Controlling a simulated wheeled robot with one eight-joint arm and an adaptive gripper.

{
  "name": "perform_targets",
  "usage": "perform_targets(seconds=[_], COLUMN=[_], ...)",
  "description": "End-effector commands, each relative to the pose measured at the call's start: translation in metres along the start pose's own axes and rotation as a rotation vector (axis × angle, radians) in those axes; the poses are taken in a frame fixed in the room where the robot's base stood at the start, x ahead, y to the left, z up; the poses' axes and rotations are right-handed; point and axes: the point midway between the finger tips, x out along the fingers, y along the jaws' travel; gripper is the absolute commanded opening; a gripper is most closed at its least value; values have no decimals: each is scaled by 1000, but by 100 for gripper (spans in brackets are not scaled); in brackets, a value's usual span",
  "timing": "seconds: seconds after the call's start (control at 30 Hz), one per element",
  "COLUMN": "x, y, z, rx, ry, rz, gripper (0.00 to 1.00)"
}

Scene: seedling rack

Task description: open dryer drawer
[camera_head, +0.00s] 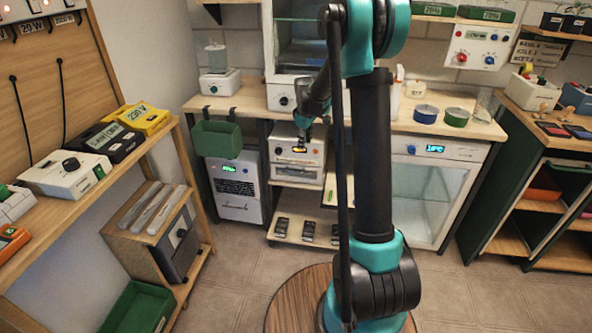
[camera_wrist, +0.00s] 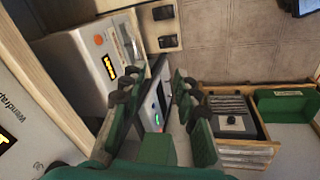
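No label reads clearly as the dryer. A white unit (camera_head: 237,180) with a green display stands under the counter left of center in the head view. A front panel with a dark handle (camera_head: 236,206) on its lower part looks shut. In the wrist view the unit (camera_wrist: 155,105) shows partly between my fingers, its display lit green. My gripper (camera_wrist: 153,82) has its green fingers apart with nothing between them. In the head view my gripper (camera_head: 303,124) is small, in front of the middle shelf unit, right of the white unit and apart from it.
A white device with a yellow display (camera_head: 298,158) sits close below my gripper. A green bin (camera_head: 217,138) hangs from the counter edge above the white unit. A wooden stand (camera_head: 157,220) is at left, and a glass-fronted cabinet (camera_head: 435,190) at right.

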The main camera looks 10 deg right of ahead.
Motion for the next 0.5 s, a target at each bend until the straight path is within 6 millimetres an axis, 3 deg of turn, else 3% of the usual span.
perform_targets(seconds=[0.03, 0.2, 0.4, 0.5], x=[15, 64, 109, 122], y=[12, 43, 62, 66], z=[-16, -56, -86, -93], rx=[-46, -209, -350, -389], ry=[-7, -28, -43, -48], rz=[-4, -17, -31, -36], gripper=[31, 31, 31, 31])
